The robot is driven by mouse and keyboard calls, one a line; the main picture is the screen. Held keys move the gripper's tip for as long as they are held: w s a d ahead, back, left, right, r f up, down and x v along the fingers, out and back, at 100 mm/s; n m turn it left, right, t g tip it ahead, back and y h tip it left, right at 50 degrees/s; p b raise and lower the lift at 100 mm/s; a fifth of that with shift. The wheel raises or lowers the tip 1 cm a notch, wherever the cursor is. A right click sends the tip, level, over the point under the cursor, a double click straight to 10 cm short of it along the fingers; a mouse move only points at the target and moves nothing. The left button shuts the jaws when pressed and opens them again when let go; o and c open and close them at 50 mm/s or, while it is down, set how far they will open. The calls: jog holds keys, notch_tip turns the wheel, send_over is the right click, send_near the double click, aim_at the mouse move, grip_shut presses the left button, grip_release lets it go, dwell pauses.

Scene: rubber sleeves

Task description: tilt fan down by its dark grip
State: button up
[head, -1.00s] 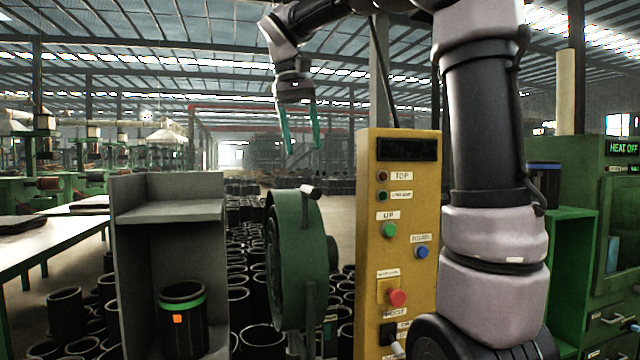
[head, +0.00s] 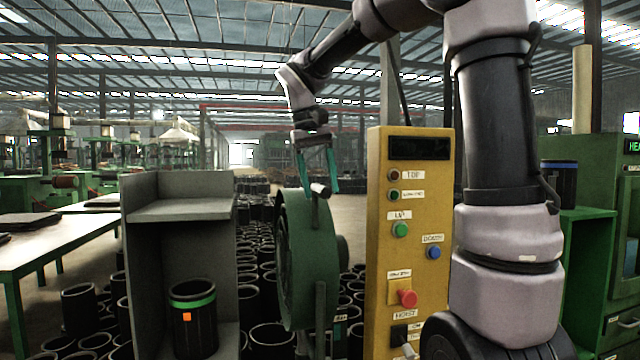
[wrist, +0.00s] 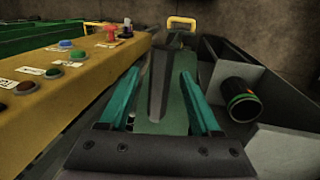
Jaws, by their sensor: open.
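The green round fan (head: 305,258) stands on its stand between the grey shelf and the yellow panel. Its dark grip (head: 320,190) sticks out at the top of the rim. My gripper (head: 318,184) is open and points down over the top of the fan, its teal fingers on either side of the grip. In the wrist view the grip (wrist: 158,92) lies between the open fingers (wrist: 160,73), with a gap on each side. The green fan body (wrist: 178,118) shows beneath it.
The yellow control panel (head: 378,240) stands close on the fan's right. The grey shelf (head: 140,270) with a dark green-banded sleeve (head: 193,335) is on its left. Several black sleeves cover the floor behind.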

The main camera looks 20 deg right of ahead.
grip_shut()
dwell(1.4)
